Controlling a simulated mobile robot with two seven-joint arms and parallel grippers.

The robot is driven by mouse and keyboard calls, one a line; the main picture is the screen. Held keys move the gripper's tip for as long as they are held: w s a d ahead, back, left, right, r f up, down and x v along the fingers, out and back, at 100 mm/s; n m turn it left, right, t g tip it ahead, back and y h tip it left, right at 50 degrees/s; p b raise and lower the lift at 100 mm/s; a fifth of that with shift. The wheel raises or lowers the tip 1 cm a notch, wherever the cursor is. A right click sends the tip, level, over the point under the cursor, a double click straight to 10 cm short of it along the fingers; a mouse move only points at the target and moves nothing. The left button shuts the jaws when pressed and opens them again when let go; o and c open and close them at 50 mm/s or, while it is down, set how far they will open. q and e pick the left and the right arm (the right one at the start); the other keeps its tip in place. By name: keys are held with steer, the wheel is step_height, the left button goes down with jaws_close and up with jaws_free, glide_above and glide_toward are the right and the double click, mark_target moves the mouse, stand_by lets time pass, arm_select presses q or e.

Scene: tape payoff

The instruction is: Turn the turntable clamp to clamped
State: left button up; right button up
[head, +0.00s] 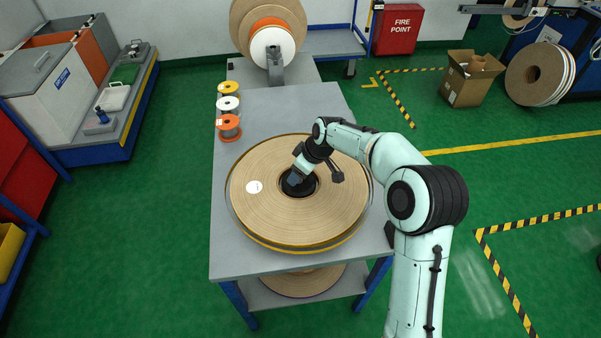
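A large tan tape roll (270,218) lies flat on the round turntable, whose yellow-edged rim (295,249) shows around it on the grey bench. A black hub (300,187) sits in the roll's centre hole; I cannot make out a separate clamp or its position. My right arm reaches in from the right over the roll. My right gripper (293,180) is at the hub, pointing down and left; its fingers blend with the dark hub, so their opening and any contact are unclear. My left gripper is not in view.
Orange, white and yellow spools (228,105) stand along the bench's left edge. A tape reel on a stand (274,62) rises behind. More tape lies on the bench's lower shelf (262,295).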

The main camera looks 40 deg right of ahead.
steer(key=m, duration=0.1)
steer(key=m+h, duration=0.1)
steer(key=m, duration=0.2)
steer(key=shift+a+m+h, duration=0.25)
steer(key=shift+m+h, duration=0.05)
steer(key=shift+h, duration=0.1)
steer(key=shift+m+g+h+b, duration=0.3)
steer(key=shift+m+h, duration=0.6)
steer(key=shift+m, duration=1.6)
steer(key=o, duration=1.1)
steer(key=shift+c, duration=0.2)
steer(key=shift+r, duration=0.1)
steer(key=p+v, duration=0.1)
steer(key=v, duration=1.2)
steer(key=shift+s+a+r, duration=0.1)
